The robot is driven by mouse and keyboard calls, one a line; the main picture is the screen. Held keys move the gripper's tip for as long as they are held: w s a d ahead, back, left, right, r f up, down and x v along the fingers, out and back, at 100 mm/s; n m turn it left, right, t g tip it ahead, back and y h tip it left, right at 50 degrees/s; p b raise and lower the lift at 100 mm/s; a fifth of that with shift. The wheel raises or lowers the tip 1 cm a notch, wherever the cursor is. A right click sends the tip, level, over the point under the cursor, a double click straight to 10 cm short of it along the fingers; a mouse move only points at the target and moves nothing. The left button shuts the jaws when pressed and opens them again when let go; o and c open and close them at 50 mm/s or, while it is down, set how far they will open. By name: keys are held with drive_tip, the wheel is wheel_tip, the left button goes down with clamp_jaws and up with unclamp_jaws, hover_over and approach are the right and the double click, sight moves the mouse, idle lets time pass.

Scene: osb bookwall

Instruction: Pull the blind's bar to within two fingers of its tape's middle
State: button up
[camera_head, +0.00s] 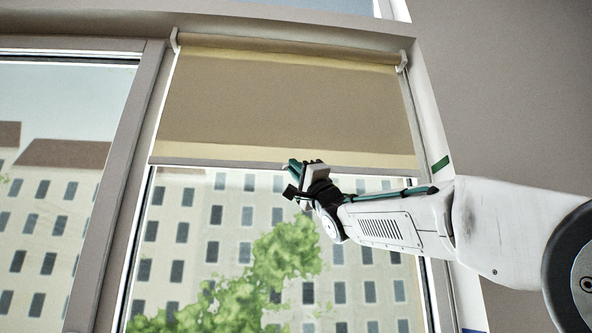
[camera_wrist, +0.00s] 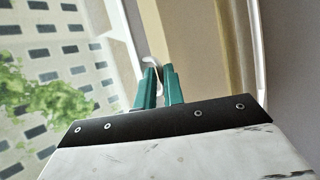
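The beige roller blind (camera_head: 290,95) hangs partway down the window, and its pale bar (camera_head: 225,163) runs along the lower edge. A short dark green tape (camera_head: 440,163) is stuck on the right window frame, about level with the bar's right end. My gripper (camera_head: 297,165) is at the middle of the bar. In the wrist view, the teal fingers of my gripper (camera_wrist: 161,84) stand close together with a narrow gap, and the bar (camera_wrist: 150,25) runs down to them. The tape does not show in the wrist view.
The window frame's upright (camera_head: 127,180) stands left of the blind, and a grey wall (camera_head: 510,90) is at the right. Glass below the bar shows a tree (camera_head: 265,275) and buildings outside. A white bracket (camera_head: 403,62) holds the blind's top right end.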

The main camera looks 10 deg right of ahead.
drive_tip(key=shift+r, duration=0.65)
clamp_jaws()
drive_tip(key=shift+o, duration=1.6)
unclamp_jaws()
drive_tip(key=shift+s+f, duration=0.1)
drive_tip(key=v, duration=0.7)
drive_tip(key=shift+d+f, duration=0.2)
drive_tip(key=shift+d, duration=0.05)
drive_tip(key=shift+s, duration=0.15)
